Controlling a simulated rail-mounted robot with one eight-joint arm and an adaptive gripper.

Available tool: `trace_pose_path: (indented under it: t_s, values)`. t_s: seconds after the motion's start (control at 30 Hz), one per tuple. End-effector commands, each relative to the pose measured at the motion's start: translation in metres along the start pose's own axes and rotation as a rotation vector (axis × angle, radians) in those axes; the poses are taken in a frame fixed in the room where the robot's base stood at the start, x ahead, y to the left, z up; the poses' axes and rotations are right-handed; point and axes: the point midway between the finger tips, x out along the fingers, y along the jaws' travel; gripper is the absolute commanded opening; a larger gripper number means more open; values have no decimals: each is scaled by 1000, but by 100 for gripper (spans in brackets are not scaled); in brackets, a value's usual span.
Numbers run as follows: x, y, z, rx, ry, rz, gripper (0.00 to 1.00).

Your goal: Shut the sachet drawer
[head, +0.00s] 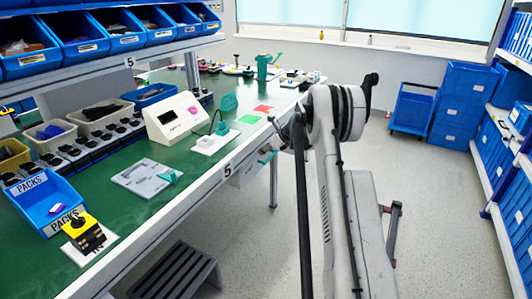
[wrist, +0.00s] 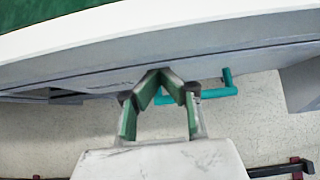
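The green bench (head: 110,215) carries a blue PACKS bin (head: 40,200), a yellow-and-black device (head: 84,232), a white console (head: 172,117) and a grey plate (head: 146,179). A grey step stool (head: 178,272) stands below.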

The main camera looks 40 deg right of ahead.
Motion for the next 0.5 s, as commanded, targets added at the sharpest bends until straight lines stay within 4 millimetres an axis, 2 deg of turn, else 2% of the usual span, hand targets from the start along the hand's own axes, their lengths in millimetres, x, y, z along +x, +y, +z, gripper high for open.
trace_pose_path:
  t_s: [0.03,0.27,0.37,0.5]
  values:
    - [2,1,5,-1,-7,-1,0]
    - [1,1,6,-1,-10,-1,0]
    - [-3,2,2,-1,-10,0,0]
    - [-15,3,-13,-1,-7,1,0]
